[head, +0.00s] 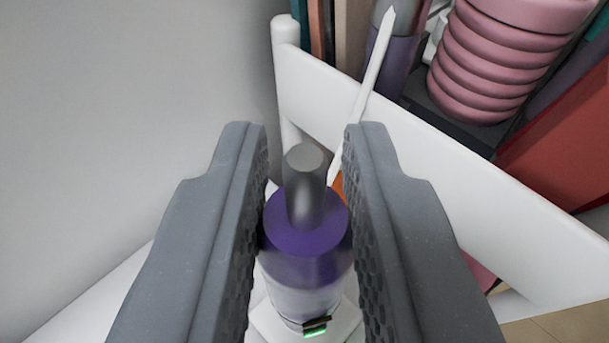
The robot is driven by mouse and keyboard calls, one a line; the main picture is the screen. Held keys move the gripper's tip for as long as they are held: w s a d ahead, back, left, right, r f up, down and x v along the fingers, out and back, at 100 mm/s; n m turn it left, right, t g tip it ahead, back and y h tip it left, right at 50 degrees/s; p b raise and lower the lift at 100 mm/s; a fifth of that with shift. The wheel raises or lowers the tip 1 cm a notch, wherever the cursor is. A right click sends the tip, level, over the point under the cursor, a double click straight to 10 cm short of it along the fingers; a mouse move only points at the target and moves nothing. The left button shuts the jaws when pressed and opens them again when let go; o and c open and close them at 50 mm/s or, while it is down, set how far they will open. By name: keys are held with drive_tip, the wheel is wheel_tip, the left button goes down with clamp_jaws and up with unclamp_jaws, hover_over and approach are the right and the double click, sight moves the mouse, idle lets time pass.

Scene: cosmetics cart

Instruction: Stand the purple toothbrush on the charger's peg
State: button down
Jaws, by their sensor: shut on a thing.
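The purple toothbrush (305,245) is upright between the fingers of my gripper (305,160), its grey metal shaft pointing up towards the camera. My gripper is shut on its purple body, with the dark textured pads on either side. The white charger (343,322) shows below the toothbrush at the bottom of the view, with a small green light at its front. The peg is hidden by the toothbrush body, so I cannot tell whether the toothbrush's bottom touches the charger.
A white cart rail (460,190) runs diagonally on the right. A plain grey wall (130,110) fills the left.

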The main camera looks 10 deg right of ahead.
drive_tip(key=shift+f+b, duration=0.45)
drive_tip(key=shift+f, duration=0.65)
drive_tip(key=c, duration=1.2)
unclamp_jaws()
drive_tip(key=shift+s, duration=0.1)
drive_tip(key=v, duration=1.3)
drive_tip(key=shift+s+a, duration=0.15)
drive_tip(key=shift+s, duration=0.1)
drive_tip(key=shift+r, duration=0.1)
